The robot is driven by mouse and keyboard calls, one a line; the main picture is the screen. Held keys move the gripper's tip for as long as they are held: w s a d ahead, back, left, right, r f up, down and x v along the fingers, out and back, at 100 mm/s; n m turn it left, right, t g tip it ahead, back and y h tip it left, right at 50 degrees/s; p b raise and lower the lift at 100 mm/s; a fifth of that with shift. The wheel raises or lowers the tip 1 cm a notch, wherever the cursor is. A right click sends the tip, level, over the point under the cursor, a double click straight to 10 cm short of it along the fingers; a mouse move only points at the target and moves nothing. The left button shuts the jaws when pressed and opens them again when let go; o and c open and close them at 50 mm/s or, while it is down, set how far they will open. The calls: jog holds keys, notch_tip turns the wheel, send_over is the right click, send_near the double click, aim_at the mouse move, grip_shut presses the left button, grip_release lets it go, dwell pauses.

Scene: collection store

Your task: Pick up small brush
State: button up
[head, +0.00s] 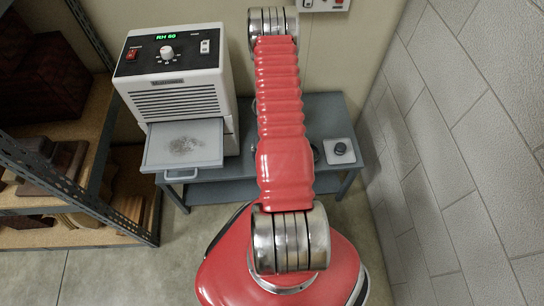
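I cannot make out a small brush in the head view. My red arm runs up the middle of the picture and hides the centre of the low blue-grey table (212,190). Small parts of a dark round thing (317,153) show just right of the arm on the table; I cannot tell what it is. My gripper is not in view, so I cannot see whether it holds anything.
A white humidity unit (177,104) stands on the table's left, its drawer (183,160) pulled out with grey dust. A pale square plate with a dark knob (340,150) lies right. Metal shelving (70,185) stands left, a block wall (465,150) right. Floor (110,275) is clear front left.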

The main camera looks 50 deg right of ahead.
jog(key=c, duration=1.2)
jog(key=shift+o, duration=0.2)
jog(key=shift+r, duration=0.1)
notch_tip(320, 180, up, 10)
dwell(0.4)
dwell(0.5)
